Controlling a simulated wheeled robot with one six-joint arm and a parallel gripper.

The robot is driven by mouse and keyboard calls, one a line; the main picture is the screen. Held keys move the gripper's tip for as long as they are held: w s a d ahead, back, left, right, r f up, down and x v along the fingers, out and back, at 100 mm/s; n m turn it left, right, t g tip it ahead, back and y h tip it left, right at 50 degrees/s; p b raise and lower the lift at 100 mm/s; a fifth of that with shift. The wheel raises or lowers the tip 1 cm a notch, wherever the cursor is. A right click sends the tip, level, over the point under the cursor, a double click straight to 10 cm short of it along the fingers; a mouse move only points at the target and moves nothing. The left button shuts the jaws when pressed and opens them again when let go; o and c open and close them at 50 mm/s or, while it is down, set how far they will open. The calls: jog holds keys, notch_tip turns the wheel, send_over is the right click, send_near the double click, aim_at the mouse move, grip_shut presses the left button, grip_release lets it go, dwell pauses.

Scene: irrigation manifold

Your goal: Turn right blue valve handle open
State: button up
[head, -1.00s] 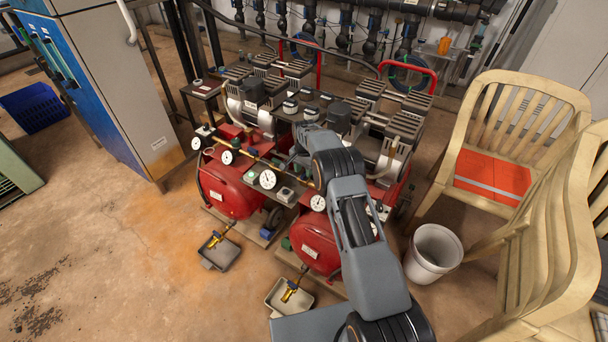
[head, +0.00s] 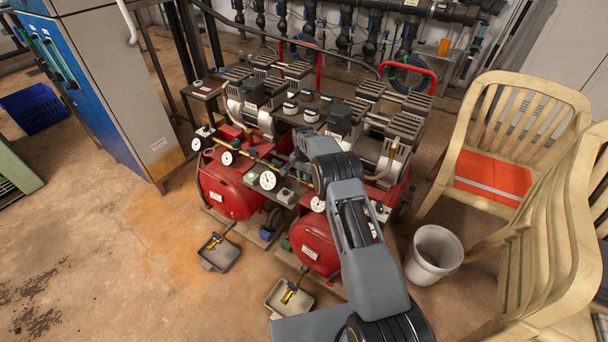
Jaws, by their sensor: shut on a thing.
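My gripper (head: 289,166) is at the brass pipe (head: 250,157) that runs across the front of the red compressor tanks, near its right part. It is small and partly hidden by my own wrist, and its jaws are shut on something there. The right blue valve handle cannot be made out; the gripper and wrist cover that spot. Round white gauges stand along the pipe, one (head: 268,180) just left of and below my gripper.
Red tanks (head: 228,190) stand below the pipe, with compressor motors behind. Small trays (head: 219,256) lie on the floor in front. A white bucket (head: 433,252) and beige chairs (head: 515,130) stand at the right. The floor at left is open.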

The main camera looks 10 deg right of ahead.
jog(key=shift+n, duration=0.3)
grip_shut()
jog(key=n+b, duration=0.1)
jog(key=n, duration=0.2)
jog(key=shift+d+n+b, duration=0.1)
jog(key=shift+n+b, duration=0.3)
jog(key=n, duration=0.4)
jog(key=shift+d+n+b, duration=0.2)
jog(key=shift+n+b, duration=0.1)
jog(key=shift+b, duration=0.1)
jog(key=n, duration=0.4)
jog(key=shift+d, duration=0.15)
jog(key=shift+d+n+b, duration=0.1)
jog(key=shift+n+b, duration=0.2)
jog(key=shift+n, duration=2.1)
jog(key=shift+w, duration=0.1)
jog(key=o, duration=0.7)
grip_release()
jog(key=shift+r, duration=0.15)
notch_tip(320, 180, up, 14)
jog(key=shift+f+p, duration=0.2)
jog(key=shift+p, duration=1)
